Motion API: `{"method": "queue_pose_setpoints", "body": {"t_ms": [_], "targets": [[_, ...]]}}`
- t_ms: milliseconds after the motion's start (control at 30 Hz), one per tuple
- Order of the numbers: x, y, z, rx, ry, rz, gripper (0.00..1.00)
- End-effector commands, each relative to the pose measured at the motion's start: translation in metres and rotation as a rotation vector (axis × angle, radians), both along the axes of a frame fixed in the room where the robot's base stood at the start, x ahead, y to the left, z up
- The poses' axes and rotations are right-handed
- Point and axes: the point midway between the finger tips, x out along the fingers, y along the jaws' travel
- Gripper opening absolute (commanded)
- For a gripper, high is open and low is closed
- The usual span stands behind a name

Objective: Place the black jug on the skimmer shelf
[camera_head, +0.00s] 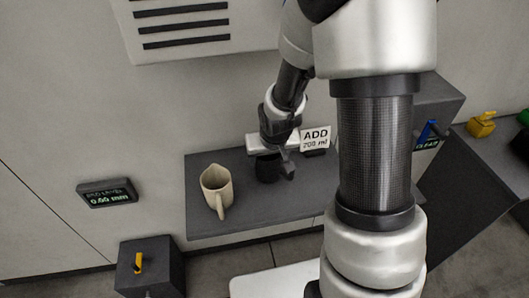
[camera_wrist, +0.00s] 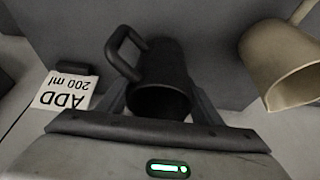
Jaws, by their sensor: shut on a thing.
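The black jug (camera_wrist: 165,72) is between the two fingers of my gripper (camera_wrist: 160,103) in the wrist view. My gripper is shut on it, with the jug's mouth facing the camera and its handle toward the upper left. In the head view, the jug (camera_head: 268,167) is a small dark shape below my gripper (camera_head: 284,161), at the back of a dark grey shelf (camera_head: 262,212). I cannot tell whether it touches the shelf. No label reading "skimmer" is legible.
A beige jug (camera_head: 216,188) stands on the same shelf to the left. A sign reading "ADD 200 ml" (camera_head: 315,138) is at the back. A small display (camera_head: 107,193) is on the wall. A dark box with a yellow lever (camera_head: 150,266) stands at front left. The shelf's front middle is clear.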

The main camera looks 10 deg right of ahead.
Motion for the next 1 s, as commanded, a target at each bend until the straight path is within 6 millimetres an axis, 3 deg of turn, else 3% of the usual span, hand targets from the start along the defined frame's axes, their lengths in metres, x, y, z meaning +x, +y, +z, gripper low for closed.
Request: {"method": "queue_pose_setpoints", "body": {"t_ms": [33,400,433,533,833,1000], "targets": [[-0.004,-0.001,-0.010,0.000,0.003,0.000,0.35],[-0.003,-0.001,-0.013,0.000,0.001,0.000,0.35],[-0.003,-0.001,-0.011,0.000,0.002,0.000,0.63],[-0.003,-0.001,-0.011,0.000,0.002,0.000,0.79],[-0.003,-0.001,-0.009,0.000,0.002,0.000,0.79],[-0.007,-0.001,0.007,0.001,-0.001,-0.001,0.79]]}}
